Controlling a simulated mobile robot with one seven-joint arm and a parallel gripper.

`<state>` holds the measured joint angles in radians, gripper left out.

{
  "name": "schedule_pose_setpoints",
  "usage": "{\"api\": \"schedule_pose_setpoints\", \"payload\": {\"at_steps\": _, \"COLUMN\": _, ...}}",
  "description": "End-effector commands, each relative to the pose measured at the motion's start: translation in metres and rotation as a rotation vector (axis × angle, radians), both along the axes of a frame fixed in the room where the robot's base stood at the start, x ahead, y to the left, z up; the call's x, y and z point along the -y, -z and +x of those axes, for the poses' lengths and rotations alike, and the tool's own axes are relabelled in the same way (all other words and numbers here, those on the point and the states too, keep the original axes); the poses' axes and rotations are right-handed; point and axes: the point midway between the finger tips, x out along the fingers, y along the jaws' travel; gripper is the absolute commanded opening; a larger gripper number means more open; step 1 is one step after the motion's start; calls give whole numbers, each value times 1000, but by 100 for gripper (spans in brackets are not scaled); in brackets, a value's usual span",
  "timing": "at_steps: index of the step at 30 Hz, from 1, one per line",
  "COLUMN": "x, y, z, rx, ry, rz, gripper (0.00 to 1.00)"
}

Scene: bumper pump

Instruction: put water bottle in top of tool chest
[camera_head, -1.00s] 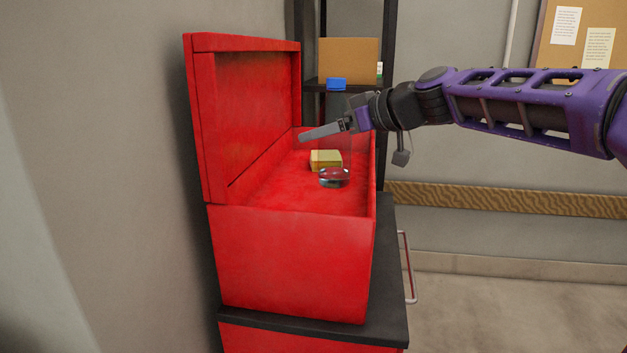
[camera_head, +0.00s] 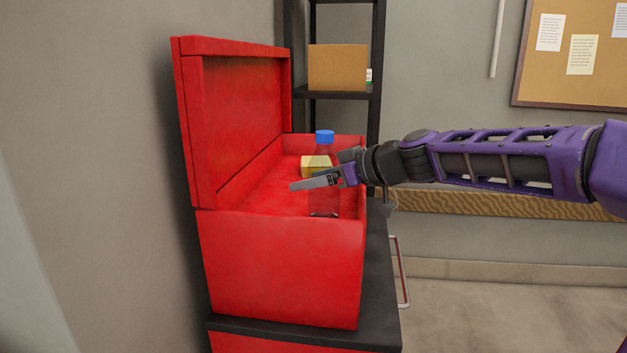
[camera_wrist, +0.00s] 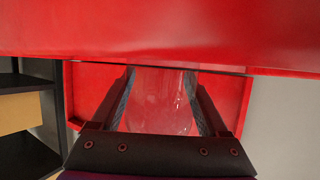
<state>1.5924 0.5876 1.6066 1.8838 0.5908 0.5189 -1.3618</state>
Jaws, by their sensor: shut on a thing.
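The water bottle (camera_head: 324,200) is clear with a blue cap and stands upright within the open top of the red tool chest (camera_head: 280,265). My gripper (camera_head: 316,182) is shut on the bottle's middle, with one finger showing in front of it. In the wrist view the clear bottle (camera_wrist: 162,100) lies between the two fingers, with the red chest (camera_wrist: 160,30) around it.
A yellow box (camera_head: 314,166) lies inside the chest, just behind the bottle. The chest's raised lid (camera_head: 240,120) stands along the left. A dark shelf with a cardboard box (camera_head: 337,68) is behind. The near left part of the chest floor looks clear.

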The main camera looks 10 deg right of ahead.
Motion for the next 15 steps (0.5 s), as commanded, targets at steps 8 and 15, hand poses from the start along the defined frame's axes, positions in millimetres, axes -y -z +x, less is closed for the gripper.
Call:
{"api": "schedule_pose_setpoints", "payload": {"at_steps": 8, "x": 0, "y": 1, "z": 0, "rx": 0, "ry": 0, "rz": 0, "gripper": 100}}
{"api": "schedule_pose_setpoints", "payload": {"at_steps": 15, "x": 3, "y": -2, "z": -2, "rx": 0, "ry": 2, "rz": 0, "gripper": 100}}
